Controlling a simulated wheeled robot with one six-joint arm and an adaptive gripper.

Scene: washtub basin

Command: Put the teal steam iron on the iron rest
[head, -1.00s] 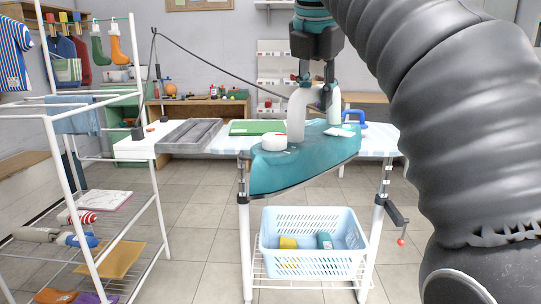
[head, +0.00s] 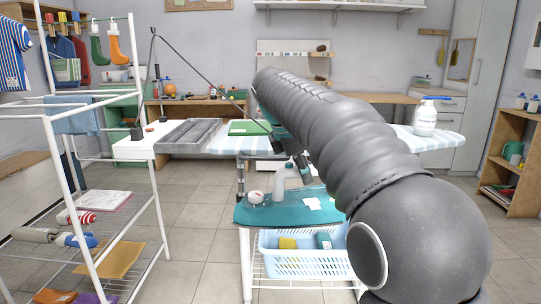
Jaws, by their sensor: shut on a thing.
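The iron rest (head: 190,136) looks like the grey ribbed tray at the left end of the board, behind and left of the iron. It is empty.
The striped ironing board (head: 222,145) carries a green folded cloth (head: 248,128) and, at right, a white bottle (head: 425,118). A light blue basket (head: 285,262) stands on the lower shelf. A white drying rack (head: 150,160) stands at left. A cord runs from a pole to the iron's area.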

